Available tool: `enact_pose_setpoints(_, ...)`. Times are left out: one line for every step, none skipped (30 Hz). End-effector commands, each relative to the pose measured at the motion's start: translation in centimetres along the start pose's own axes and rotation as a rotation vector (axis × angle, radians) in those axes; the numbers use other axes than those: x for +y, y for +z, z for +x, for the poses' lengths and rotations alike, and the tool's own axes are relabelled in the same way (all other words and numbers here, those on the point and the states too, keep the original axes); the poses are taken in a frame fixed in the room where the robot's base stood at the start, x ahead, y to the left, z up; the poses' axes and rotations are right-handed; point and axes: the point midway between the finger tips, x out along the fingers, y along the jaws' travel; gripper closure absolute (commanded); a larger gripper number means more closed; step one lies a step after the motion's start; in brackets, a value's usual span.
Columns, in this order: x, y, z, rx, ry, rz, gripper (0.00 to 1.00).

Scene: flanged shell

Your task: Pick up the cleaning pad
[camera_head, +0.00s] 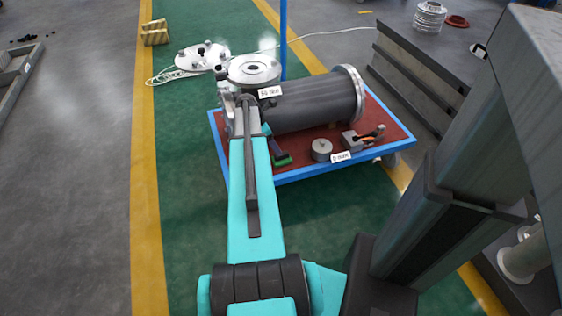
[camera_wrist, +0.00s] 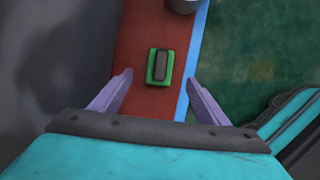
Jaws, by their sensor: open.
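The cleaning pad (camera_wrist: 160,67) is a small green block with a dark grey top. In the wrist view it lies flat on the red cart top (camera_wrist: 139,35), near the blue edge. In the head view the pad (camera_head: 283,160) shows just right of my arm's far end. My gripper (camera_wrist: 158,82) is open, with its two purple fingers apart on either side of the pad's near end in the picture. No contact shows, and I cannot tell the height of the fingers above the pad.
A large dark flanged shell (camera_head: 315,103) lies on the cart behind the pad. A round grey part (camera_head: 321,150) and a block with an orange-handled tool (camera_head: 362,139) stand to the right. A blue rim (camera_head: 318,168) edges the cart. Green floor (camera_head: 320,215) in front is clear.

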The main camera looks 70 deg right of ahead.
Motion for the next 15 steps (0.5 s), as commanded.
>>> enact_pose_setpoints(0.0, -0.1, 1.1, 0.0, -0.002, 0.0, 0.31)
enact_pose_setpoints(0.0, -0.1, 1.5, 0.0, -0.002, 0.0, 0.31)
enact_pose_setpoints(0.0, -0.1, 2.1, 0.0, -0.002, 0.0, 0.31)
enact_pose_setpoints(0.0, 0.0, 2.6, 0.0, -0.002, 0.0, 0.31)
enact_pose_setpoints(0.0, 0.0, 3.0, 0.0, -0.002, 0.001, 0.31)
enact_pose_setpoints(0.0, 0.0, 3.5, 0.0, -0.002, 0.001, 0.31)
enact_pose_setpoints(0.0, 0.0, 3.9, 0.0, -0.002, 0.001, 0.31)
enact_pose_setpoints(0.0, 0.0, 4.3, 0.0, -0.002, 0.001, 0.31)
enact_pose_setpoints(0.0, 0.0, 4.7, 0.0, -0.002, 0.001, 0.31)
enact_pose_setpoints(0.0, 0.0, 5.0, 0.0, -0.001, 0.001, 0.31)
enact_pose_setpoints(0.0, 0.0, 5.2, 0.0, -0.001, 0.0, 0.31)
enact_pose_setpoints(0.0, 0.0, 5.4, 0.0, -0.001, 0.0, 0.31)
enact_pose_setpoints(0.0, 0.0, 5.6, 0.0, -0.001, 0.0, 0.31)
enact_pose_setpoints(0.0, 0.0, 5.6, 0.0, -0.001, 0.0, 0.31)
enact_pose_setpoints(0.0, 0.0, 5.7, 0.0, -0.001, 0.0, 0.31)
